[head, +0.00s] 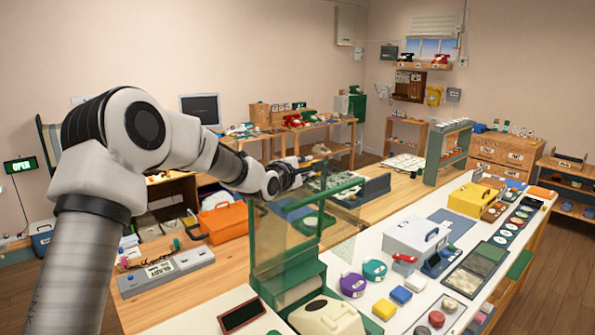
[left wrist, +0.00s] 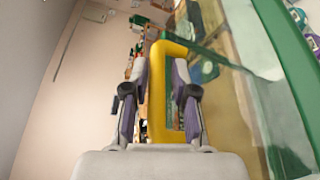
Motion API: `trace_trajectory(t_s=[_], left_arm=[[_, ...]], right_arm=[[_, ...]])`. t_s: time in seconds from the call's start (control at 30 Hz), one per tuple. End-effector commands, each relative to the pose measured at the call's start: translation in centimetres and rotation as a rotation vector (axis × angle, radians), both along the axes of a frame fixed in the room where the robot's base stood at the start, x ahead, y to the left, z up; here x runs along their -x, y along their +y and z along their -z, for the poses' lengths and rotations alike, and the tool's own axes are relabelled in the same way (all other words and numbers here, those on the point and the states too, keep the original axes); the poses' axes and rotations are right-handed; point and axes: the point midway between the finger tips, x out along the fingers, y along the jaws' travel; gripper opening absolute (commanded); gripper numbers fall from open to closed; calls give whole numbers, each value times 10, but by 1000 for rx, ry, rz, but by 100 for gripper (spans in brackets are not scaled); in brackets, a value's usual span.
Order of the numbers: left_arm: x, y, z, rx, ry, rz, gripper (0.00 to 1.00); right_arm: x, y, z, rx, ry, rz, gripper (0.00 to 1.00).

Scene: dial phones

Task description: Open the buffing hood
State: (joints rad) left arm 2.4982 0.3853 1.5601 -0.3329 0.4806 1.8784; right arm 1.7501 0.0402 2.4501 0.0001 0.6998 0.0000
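The buffing hood (head: 281,243) is a clear-walled box with a green frame on a green base at the near end of the workbench. My left gripper (head: 316,160) is at the far upper edge of its frame. In the left wrist view a yellow loop handle (left wrist: 157,100) stands between the fingers of my left gripper (left wrist: 160,65), which close in on its bar from both sides. The green frame and clear panel of the hood (left wrist: 285,60) fill the right of that view. The handle is not clear in the head view. My right gripper is not in view.
A white bench top (head: 390,260) holds purple and teal phone parts, colored blocks and a cream phone shell (head: 325,318) close to the hood. A white case (head: 417,236) stands to the right. A grey label strip (head: 165,273) lies left of the hood.

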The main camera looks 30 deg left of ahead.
Motion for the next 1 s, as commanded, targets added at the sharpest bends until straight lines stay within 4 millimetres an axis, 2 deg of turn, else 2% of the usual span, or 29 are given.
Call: trace_trajectory(t_s=[0.3,0.4,0.57,1.0], left_arm=[[77,-3,-12,6,0,1,27],[95,-2,-14,4,0,1,27],[105,-3,-15,1,2,1,27],[104,-3,-15,1,2,1,27]], right_arm=[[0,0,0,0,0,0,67],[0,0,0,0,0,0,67],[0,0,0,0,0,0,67],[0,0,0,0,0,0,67]])
